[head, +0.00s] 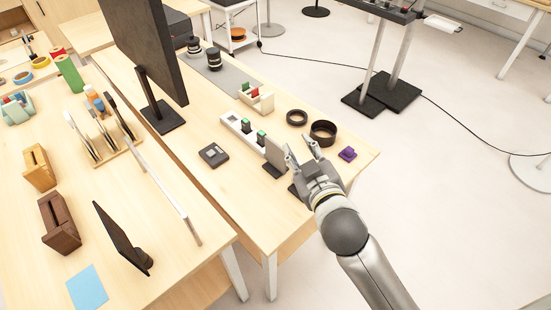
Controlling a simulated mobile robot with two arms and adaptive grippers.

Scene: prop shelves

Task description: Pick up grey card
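A grey card (276,154) stands upright on a small dark base near the front edge of the right-hand table. My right gripper (300,147) is just right of the card, with its two fingers spread apart and pointing away from me. The left finger is close to the card's right edge and overlaps it slightly in the picture; I cannot tell whether they touch. Nothing shows between the fingers. My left gripper is not in view.
On the right-hand table (205,172), a white strip with green-topped items (232,122), black rings (323,132), a purple item (347,154) and a dark square device (213,154) surround the card. A monitor (145,45) stands behind. Bare tabletop lies left of the card.

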